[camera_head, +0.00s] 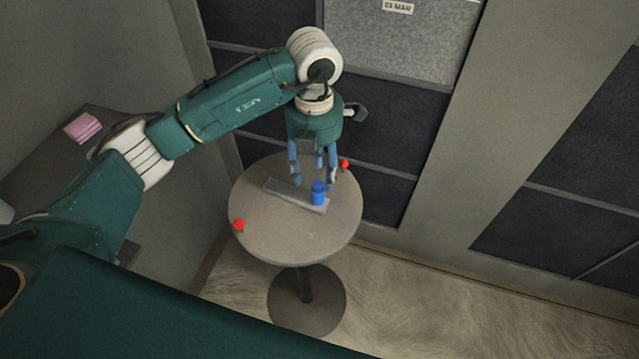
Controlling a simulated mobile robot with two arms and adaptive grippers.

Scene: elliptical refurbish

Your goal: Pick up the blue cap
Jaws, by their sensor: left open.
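The blue cap (318,193) is a small upright blue cylinder near the middle of the round table (262,241). It stands at the right end of a flat grey strip (284,190). My left gripper (313,180) reaches over the table from above, with its blue fingers pointing down. The fingers are open and look empty, just behind and around the left and right of the cap in the picture. I cannot tell whether any finger touches the cap. My right gripper is not in view.
A red ball (239,225) lies at the table's left front edge, and another red ball (344,164) lies at the back right, close to my left gripper. A pink stack (83,127) sits on a dark surface at left. Dark wall panels stand behind the table.

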